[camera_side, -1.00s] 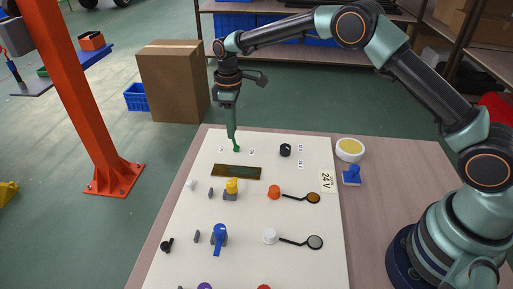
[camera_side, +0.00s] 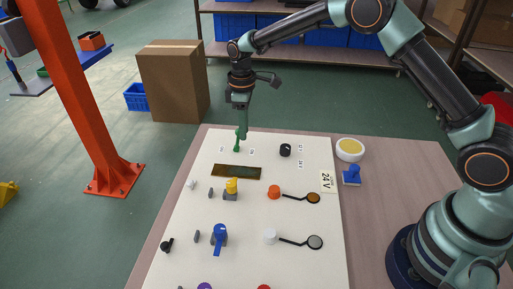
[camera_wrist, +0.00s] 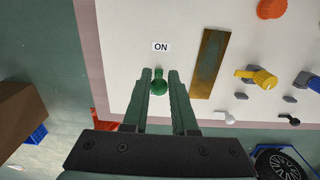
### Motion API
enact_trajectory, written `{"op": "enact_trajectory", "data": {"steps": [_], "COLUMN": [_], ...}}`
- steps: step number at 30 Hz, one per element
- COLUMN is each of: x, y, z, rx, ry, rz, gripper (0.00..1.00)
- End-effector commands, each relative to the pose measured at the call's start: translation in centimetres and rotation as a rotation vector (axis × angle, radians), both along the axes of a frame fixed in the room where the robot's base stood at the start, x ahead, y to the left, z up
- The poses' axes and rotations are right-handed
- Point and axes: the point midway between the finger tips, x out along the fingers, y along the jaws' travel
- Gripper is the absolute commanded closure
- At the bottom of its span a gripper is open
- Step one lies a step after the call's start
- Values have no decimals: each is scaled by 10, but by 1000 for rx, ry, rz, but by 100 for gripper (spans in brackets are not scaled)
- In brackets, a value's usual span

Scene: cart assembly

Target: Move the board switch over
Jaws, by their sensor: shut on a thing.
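The board switch is a small green toggle lever (camera_side: 237,141) near the far edge of the white board (camera_side: 280,225). My gripper (camera_side: 242,133) is at the lever, its fingers tilted. In the wrist view the green lever (camera_wrist: 158,84) sits between the two green fingertips (camera_wrist: 159,75), and my gripper is shut on it. A small "ON" label (camera_wrist: 161,47) lies just beyond the lever there. Part of the lever is hidden by the fingers.
A dark bronze plate (camera_side: 236,172) lies in front of the switch. A black knob (camera_side: 285,150) is to its right. Yellow (camera_side: 231,188) and blue (camera_side: 219,236) valve-like parts stand nearer. A brown box (camera_side: 173,80) is behind, off the board.

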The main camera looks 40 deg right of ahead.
Motion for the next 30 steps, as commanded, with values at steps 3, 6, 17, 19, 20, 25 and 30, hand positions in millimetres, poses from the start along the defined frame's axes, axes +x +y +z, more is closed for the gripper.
{"op": "enact_trajectory", "data": {"steps": [3,6,17,19,20,25,30], "x": [-3,-3,-5,-7,-8,-14,-15], "y": [-3,-3,-5,-7,-8,-14,-15], "z": [-1,-1,-1,-2,-3,-5,-5], "rx": [0,1,0,1,0,1,1], "ry": [-1,-2,-3,-4,-3,-4,-4], "rz": [-1,0,0,0,0,0,1], "gripper": [100,100,100,100,100,100,100]}}
